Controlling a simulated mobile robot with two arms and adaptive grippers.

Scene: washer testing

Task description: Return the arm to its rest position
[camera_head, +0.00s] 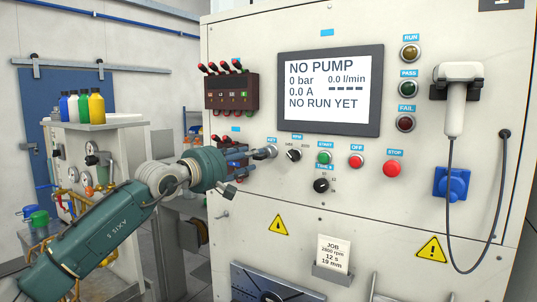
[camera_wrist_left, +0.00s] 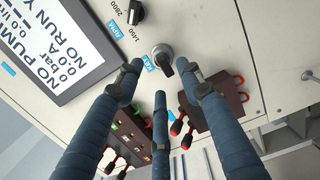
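My left arm (camera_head: 105,225), green-grey, comes in from the lower left in the head view. Its gripper (camera_head: 243,167) points at the washer test panel (camera_head: 240,130), close to the key switch (camera_head: 266,152). In the wrist view the three dark blue fingers of the left gripper (camera_wrist_left: 163,84) are spread apart with nothing between them. The silver and black key switch (camera_wrist_left: 162,60) shows just beyond their tips, and I see no clear contact. My right gripper is in neither view.
The display (camera_head: 330,91) reads NO PUMP and NO RUN YET. Breaker boxes with red levers (camera_head: 231,92) sit near my gripper. Knobs and buttons (camera_head: 324,157) lie to its right. A bench with bottles (camera_head: 97,106) stands behind the arm at left.

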